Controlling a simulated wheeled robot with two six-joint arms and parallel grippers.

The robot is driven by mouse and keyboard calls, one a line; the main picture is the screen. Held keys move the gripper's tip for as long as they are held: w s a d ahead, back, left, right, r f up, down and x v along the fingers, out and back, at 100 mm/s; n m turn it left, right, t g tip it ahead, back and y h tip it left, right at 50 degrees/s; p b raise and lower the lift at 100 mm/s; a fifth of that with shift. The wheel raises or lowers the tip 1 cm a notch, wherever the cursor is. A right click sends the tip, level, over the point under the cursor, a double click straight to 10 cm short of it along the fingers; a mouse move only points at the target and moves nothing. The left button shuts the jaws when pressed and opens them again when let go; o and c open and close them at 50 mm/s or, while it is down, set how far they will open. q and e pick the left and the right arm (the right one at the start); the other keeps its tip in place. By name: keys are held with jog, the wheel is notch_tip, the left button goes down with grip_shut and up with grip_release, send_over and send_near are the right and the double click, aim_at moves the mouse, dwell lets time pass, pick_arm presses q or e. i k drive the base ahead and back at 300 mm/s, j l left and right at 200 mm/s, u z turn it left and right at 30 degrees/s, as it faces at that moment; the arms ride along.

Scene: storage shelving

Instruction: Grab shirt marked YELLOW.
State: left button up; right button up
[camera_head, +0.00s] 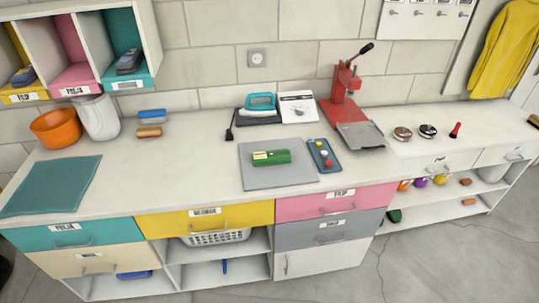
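A yellow garment (505,50), which looks like a shirt, hangs against the wall at the top right, cut off by the frame edges. I see no readable marking on it. A flat teal cloth (51,186) lies on the left end of the counter; I cannot tell whether it is a shirt. Neither of my grippers is in view.
The long white counter (190,172) has bare patches. A red press (343,95), a teal iron (261,102), an orange bowl (56,129) and a grey mat (273,176) stand on it. Colored drawers and open shelves are below; a cubby shelf (148,35) hangs at the upper left.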

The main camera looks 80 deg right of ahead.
aim_at(281, 156)
jog(key=z, duration=2.85)
